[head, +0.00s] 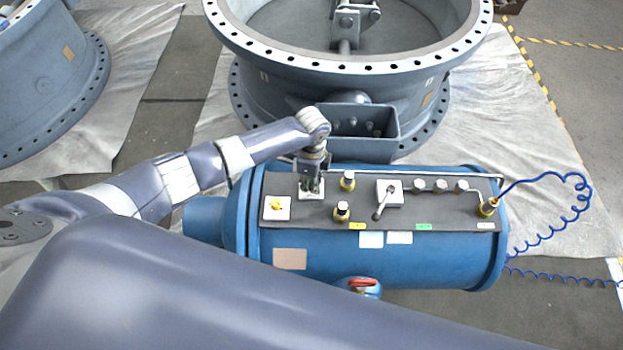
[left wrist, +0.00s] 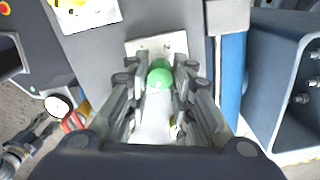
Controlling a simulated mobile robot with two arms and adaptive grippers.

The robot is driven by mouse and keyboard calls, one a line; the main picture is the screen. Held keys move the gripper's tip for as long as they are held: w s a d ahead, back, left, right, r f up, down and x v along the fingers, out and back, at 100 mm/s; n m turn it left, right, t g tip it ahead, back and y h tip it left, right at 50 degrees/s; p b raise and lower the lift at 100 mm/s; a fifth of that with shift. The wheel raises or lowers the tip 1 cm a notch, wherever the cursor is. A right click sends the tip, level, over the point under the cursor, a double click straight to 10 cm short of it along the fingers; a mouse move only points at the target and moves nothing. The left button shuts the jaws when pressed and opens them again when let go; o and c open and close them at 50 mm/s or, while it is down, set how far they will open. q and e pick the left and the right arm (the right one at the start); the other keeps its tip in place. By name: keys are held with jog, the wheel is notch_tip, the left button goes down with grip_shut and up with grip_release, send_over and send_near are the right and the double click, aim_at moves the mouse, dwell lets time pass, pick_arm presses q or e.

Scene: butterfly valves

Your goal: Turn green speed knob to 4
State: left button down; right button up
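The green speed knob (left wrist: 160,74) shows in the left wrist view on a small white plate (left wrist: 172,43). Its scale numbers cannot be read. My left gripper (left wrist: 158,80) points down at it, with one finger on each side. Small gaps seem to show between the knob and the fingers, so the gripper looks open around it. In the head view my left gripper (head: 311,186) is over the left part of the blue cylinder's grey panel (head: 375,222) and hides the knob. My right gripper is in neither view.
A yellow knob on a white plate (head: 277,207) sits left of the gripper. Brass fittings (head: 347,181), a lever (head: 381,207) and a blue coiled hose (head: 575,190) are to the right. A rail runs along the panel's back, before the large valve (head: 350,80).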

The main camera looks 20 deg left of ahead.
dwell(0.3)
pick_arm(q)
jog(key=shift+r+n+p, duration=0.15)
jog(key=shift+n+p, duration=0.7)
jog(key=shift+n, duration=0.05)
jog(key=n+p, duration=0.2)
jog(key=n, duration=0.1)
jog(key=shift+d, duration=0.1)
jog(key=n+p, duration=0.2)
jog(key=n, duration=0.2)
jog(key=shift+n+p, duration=0.75)
jog(key=shift+n, duration=0.65)
jog(key=c, duration=1.4)
grip_release()
